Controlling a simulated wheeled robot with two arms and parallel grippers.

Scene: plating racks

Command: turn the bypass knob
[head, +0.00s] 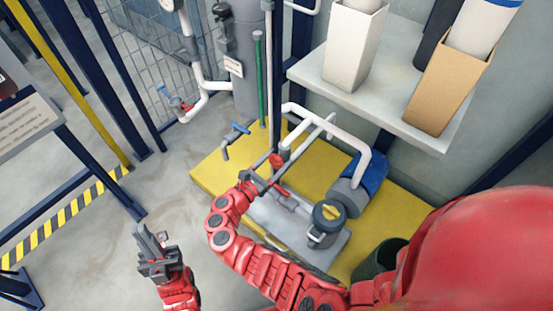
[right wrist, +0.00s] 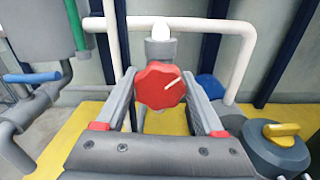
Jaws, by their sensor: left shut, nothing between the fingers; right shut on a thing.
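The bypass knob is a red scalloped knob (right wrist: 160,85) with a white mark pointing to the upper right. It sits on grey and white pipework in the right wrist view, and it shows small in the head view (head: 277,161). My right gripper (right wrist: 160,98) is shut on the knob, with one finger on each side of it. In the head view the right gripper (head: 268,175) reaches in over the yellow platform. My left gripper (head: 150,236) is shut and empty, over the floor at the lower left, apart from the knob.
A pump with a blue motor (head: 364,173) and a round grey strainer (head: 326,216) stands right of the knob on the yellow platform (head: 408,200). A blue-handled tap (head: 237,129) is to the left. A shelf (head: 345,94) with containers overhangs at upper right. Open floor lies left.

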